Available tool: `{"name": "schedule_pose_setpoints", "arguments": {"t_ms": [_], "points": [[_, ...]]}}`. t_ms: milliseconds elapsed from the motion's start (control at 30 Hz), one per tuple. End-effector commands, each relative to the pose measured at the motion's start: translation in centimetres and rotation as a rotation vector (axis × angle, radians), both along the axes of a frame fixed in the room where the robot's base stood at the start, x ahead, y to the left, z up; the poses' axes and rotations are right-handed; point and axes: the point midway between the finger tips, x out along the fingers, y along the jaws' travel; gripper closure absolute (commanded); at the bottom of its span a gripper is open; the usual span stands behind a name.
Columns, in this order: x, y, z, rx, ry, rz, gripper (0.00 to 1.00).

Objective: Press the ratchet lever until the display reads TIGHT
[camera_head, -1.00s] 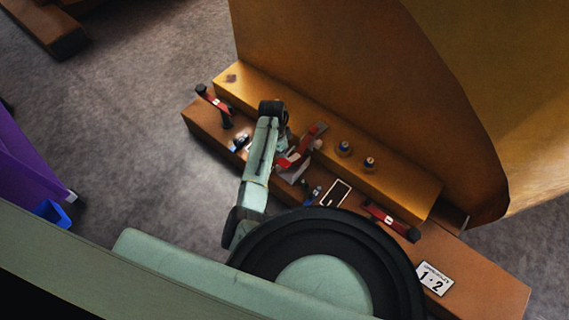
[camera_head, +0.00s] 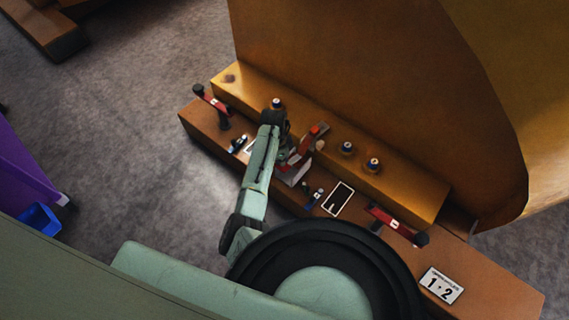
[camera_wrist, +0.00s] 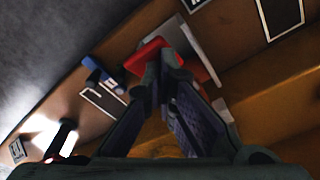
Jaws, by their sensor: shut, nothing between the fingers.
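A red lever (camera_head: 312,138) stands in the middle of the brown base in the head view, beside a pale grey part (camera_head: 292,174). In the wrist view a red piece (camera_wrist: 158,48) with a grey block (camera_wrist: 198,52) behind it lies at my fingertips. My gripper (camera_wrist: 166,76) is shut with nothing between its fingers, and its tips are close to or touching the red piece; I cannot tell which. In the head view my arm partly covers this area. I cannot make out a display reading TIGHT or any other reading.
Two other red-handled clamps (camera_head: 213,101) (camera_head: 395,222) sit on the brown base (camera_head: 490,285). Blue-topped knobs (camera_head: 373,165) stand on the yellow ledge (camera_head: 415,195) under a tall yellow wall (camera_head: 350,70). A black-framed plate (camera_head: 338,199) and a "1·2" sign (camera_head: 441,286) lie on the base.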

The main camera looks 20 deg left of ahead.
Motion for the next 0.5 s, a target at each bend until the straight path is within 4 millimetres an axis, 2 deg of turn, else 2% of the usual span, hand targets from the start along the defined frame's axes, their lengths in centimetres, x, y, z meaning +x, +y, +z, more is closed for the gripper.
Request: {"name": "schedule_pose_setpoints", "arguments": {"t_ms": [33, 233, 500], "points": [[0.0, -0.1, -1.1, -0.002, 0.001, 0.0, 1.0], [0.0, -0.2, -3.4, -0.002, 0.001, 0.0, 1.0], [0.0, -0.1, -3.6, -0.001, 0.0, 0.0, 1.0]]}}
